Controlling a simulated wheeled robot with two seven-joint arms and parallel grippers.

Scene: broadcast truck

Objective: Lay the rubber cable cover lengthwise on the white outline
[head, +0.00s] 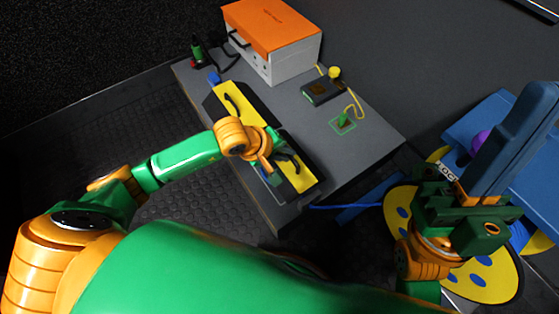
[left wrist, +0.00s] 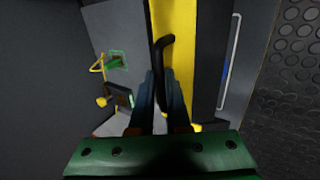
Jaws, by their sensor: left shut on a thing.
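The rubber cable cover (head: 229,100), black with a yellow top and dark loop handles, lies along the desk's left long edge. My left arm crosses over its middle. My left gripper (head: 284,160) is shut on the handle at its near end. In the left wrist view the dark handle (left wrist: 164,60) stands between the blue fingers, over the yellow strip (left wrist: 182,45).
An orange and white case (head: 275,45) stands at the desk's back. A dark box (head: 322,91) with a yellow cable and a green item (head: 344,121) on a green outline are on the grey desk (head: 365,150). A blue bin and yellow, blue-spotted shapes (head: 485,280) are right.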

